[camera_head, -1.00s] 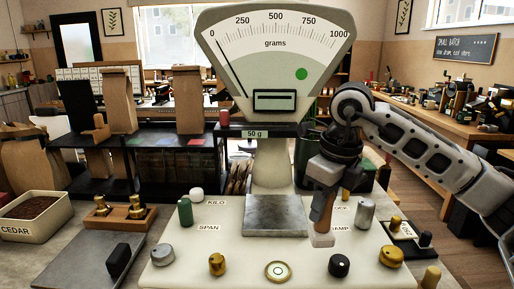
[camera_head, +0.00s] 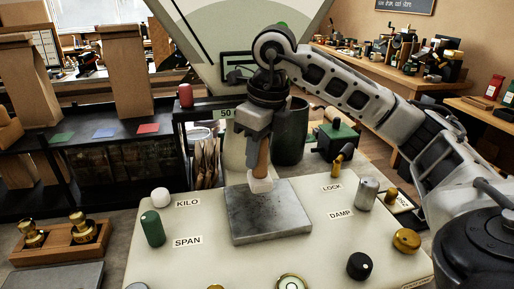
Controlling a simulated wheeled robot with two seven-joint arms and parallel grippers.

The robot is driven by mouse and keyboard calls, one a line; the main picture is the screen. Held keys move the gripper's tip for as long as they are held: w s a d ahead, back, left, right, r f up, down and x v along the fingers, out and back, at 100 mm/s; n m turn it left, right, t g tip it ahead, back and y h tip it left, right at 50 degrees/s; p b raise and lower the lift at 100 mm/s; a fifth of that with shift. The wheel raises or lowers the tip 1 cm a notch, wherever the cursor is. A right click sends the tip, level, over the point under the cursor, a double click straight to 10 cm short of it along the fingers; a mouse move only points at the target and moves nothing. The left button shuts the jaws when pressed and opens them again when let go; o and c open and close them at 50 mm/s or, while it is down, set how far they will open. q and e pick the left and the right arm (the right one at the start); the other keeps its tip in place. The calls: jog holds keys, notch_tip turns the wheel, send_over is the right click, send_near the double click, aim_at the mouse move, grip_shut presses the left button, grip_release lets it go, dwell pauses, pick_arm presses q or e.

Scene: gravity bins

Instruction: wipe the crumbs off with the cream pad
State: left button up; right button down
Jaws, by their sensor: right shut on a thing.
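The cream pad (camera_head: 261,185) is a small pale block under a brown handle (camera_head: 264,160). My right gripper (camera_head: 258,155) is shut on that handle and points down. The pad is at the back edge of the grey metal plate (camera_head: 270,220), left of its middle. I cannot tell whether it touches the plate. The plate shows faint mottling, and I cannot make out separate crumbs on it. My left gripper is not in view.
The plate sits on a cream panel (camera_head: 190,265) with a green knob (camera_head: 152,228), white knob (camera_head: 160,197), black knob (camera_head: 360,266), brass knob (camera_head: 407,241) and silver cylinder (camera_head: 367,194). The large dial scale (camera_head: 200,25) stands behind. A wooden block with brass weights (camera_head: 62,248) is at left.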

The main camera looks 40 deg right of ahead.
aim_at(259, 175)
jog(key=shift+f+b, duration=0.7)
jog(key=shift+f, duration=0.15)
notch_tip(259, 175, down, 3)
jog(key=shift+w+r+b, duration=0.1)
jog(key=shift+b, duration=1.1)
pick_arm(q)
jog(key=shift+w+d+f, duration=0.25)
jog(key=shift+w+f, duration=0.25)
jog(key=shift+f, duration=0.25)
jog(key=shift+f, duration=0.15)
pick_arm(e)
jog(key=shift+f, duration=0.3)
pick_arm(q)
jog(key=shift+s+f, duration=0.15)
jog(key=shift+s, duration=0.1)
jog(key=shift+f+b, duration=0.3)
jog(key=shift+b, duration=0.2)
pick_arm(e)
jog(key=shift+f, duration=0.45)
